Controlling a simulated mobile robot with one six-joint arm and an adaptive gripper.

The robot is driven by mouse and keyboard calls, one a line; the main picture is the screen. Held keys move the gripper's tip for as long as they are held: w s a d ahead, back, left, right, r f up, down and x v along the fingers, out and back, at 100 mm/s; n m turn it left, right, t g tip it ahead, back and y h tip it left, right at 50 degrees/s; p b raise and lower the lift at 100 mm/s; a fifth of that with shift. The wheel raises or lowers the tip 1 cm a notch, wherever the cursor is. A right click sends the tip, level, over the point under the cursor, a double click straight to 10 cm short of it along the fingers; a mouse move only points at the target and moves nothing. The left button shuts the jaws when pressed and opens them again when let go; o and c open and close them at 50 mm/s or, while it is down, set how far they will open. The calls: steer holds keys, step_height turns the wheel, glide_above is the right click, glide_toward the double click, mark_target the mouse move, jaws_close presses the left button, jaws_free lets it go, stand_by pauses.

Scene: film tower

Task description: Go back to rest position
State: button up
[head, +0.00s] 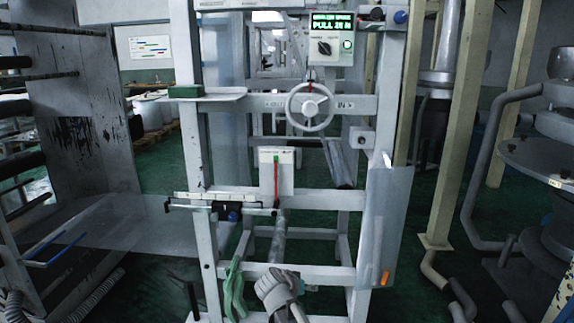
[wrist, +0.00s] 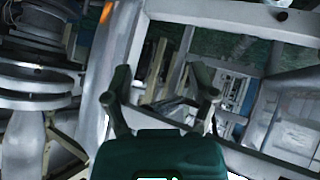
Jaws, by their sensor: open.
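My gripper (wrist: 163,84) shows in the wrist view as a dark green body with two dark fingers spread apart. It is open, and I see nothing held between the fingers. Beyond it are pale frame bars and machine parts, tilted in the picture. A grey, rounded part that looks like my arm shows at the bottom middle of the head view, in front of the white machine frame (head: 355,225). I cannot make out the fingers in the head view.
The frame carries a handwheel (head: 309,107), a control box (head: 331,40) reading "PULL", and a red lever (head: 276,184). A green item (head: 233,292) hangs low on it. A film sheet (head: 388,225) is at its right. Dark machinery (head: 545,170) stands far right.

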steer(key=s+d+f+n+g+y, duration=0.1)
steer(key=s+d+f+g+y, duration=0.15)
steer(key=s+d, duration=0.2)
steer(key=s+d+f+n+g+y+p, duration=0.1)
steer(key=s+d+g+y, duration=0.15)
steer(key=s, duration=0.35)
steer(key=s+d+f+n+g+y, duration=0.1)
steer(key=s+d+f+g, duration=0.15)
steer(key=s+d, duration=0.25)
step_height(320, 180, up, 26)
steer(key=p, duration=2.6)
steer(key=shift+s+a+r, duration=0.15)
steer(key=shift+r, duration=0.1)
steer(key=shift+o, duration=0.3)
stand_by(2.0)
